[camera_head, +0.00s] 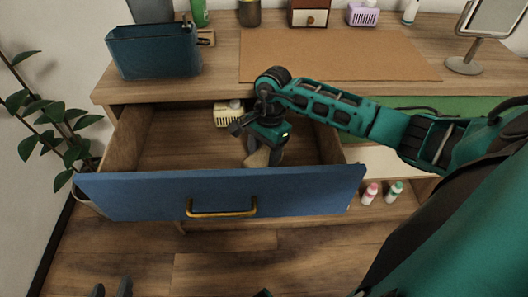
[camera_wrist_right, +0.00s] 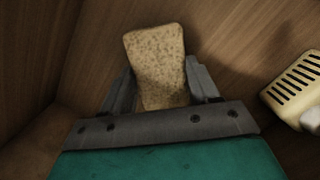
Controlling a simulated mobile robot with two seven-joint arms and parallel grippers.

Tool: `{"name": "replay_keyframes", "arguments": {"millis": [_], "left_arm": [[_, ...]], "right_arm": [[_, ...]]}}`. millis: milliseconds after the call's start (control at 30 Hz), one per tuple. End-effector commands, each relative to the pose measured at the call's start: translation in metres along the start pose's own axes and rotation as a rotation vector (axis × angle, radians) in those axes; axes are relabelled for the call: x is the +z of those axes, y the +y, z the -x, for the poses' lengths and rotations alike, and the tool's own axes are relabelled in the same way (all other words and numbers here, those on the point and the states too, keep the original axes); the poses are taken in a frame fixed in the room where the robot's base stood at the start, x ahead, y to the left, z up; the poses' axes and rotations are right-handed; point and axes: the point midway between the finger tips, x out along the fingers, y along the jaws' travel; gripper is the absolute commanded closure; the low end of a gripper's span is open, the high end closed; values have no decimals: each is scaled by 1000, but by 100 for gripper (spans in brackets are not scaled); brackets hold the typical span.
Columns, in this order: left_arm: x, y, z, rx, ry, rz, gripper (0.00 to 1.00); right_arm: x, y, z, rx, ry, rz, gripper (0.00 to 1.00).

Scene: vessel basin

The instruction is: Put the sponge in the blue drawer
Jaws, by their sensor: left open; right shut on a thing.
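The blue drawer (camera_head: 130,195) is pulled open below the desk top, with a gold handle on its front. My right gripper (camera_head: 264,151) reaches down into the drawer and is shut on the tan speckled sponge (camera_head: 256,159). In the right wrist view the sponge (camera_wrist_right: 157,55) stands up between the two fingers (camera_wrist_right: 160,88), with the drawer's wooden inside around it. I cannot tell whether the sponge touches the drawer bottom. My left gripper (camera_head: 111,289) shows only its fingertips at the bottom left edge, apart and empty.
A cream slotted object (camera_head: 228,114) lies in the drawer near its back; it also shows in the right wrist view (camera_wrist_right: 296,92). A dark blue box (camera_head: 150,52) stands on the desk above. Two small bottles (camera_head: 381,194) stand on a lower shelf right of the drawer. A plant (camera_head: 40,115) is at left.

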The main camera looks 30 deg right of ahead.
Motion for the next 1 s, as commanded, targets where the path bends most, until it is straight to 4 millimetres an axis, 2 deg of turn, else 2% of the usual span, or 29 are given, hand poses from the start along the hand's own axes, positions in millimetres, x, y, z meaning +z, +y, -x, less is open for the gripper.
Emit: {"name": "replay_keyframes", "arguments": {"millis": [167, 200, 433, 767, 867, 1000], "left_arm": [[6, 0, -2, 1, -5, 0, 51], [6, 0, -1, 1, -6, -1, 51], [7, 0, -1, 1, -9, -3, 51], [3, 0, 1, 0, -8, -3, 51], [1, 0, 2, 0, -7, -3, 51], [-3, 0, 5, 0, -6, -3, 51]], "right_arm": [[-1, 0, -4, 1, 0, 0, 68], [-1, 0, -3, 1, 0, 0, 38], [0, 0, -3, 1, 0, 0, 16], [0, 0, 1, 1, -1, 0, 14], [-1, 0, 13, -1, 2, 1, 14], [-1, -1, 42, -3, 4, 1, 14]]}}
